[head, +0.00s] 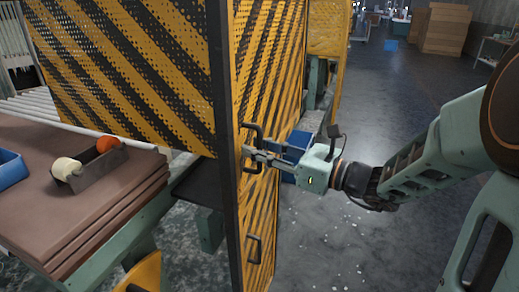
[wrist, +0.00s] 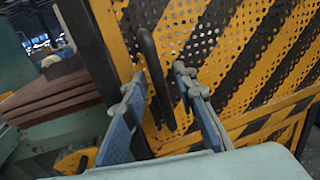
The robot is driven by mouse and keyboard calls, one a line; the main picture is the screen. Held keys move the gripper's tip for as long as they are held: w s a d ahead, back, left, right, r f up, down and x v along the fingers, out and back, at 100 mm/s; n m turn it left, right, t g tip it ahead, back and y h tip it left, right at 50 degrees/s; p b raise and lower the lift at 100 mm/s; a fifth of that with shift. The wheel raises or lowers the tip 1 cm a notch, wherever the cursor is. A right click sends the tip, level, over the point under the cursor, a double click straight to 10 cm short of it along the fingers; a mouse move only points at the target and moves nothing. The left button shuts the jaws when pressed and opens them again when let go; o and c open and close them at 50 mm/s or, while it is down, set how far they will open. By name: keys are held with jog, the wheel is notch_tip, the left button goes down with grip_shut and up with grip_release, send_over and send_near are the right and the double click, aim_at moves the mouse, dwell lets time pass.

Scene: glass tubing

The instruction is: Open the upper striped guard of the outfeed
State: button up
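The yellow-and-black striped, perforated guard (head: 268,60) stands upright in the middle of the head view and fills the upper right of the wrist view (wrist: 240,60). A dark upright bar handle (head: 256,129) is on its face; it shows as a curved dark bar in the wrist view (wrist: 154,68). My gripper (head: 253,153) is at this handle, reaching in from the right. In the wrist view my gripper (wrist: 160,82) has its two blue fingers apart, with the bar between them and visible gaps either side. Part of the handle is hidden by the fingers in the head view.
A second, lower handle (head: 255,249) sits below on the striped face. At left, a stack of brown sheets (head: 110,205) carries a dark tray (head: 98,172) with rolls. A blue bin (head: 296,150) stands behind my gripper. The floor (head: 345,245) at right is open.

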grip_shut()
jog(key=shift+d, duration=0.1)
dwell(0.3)
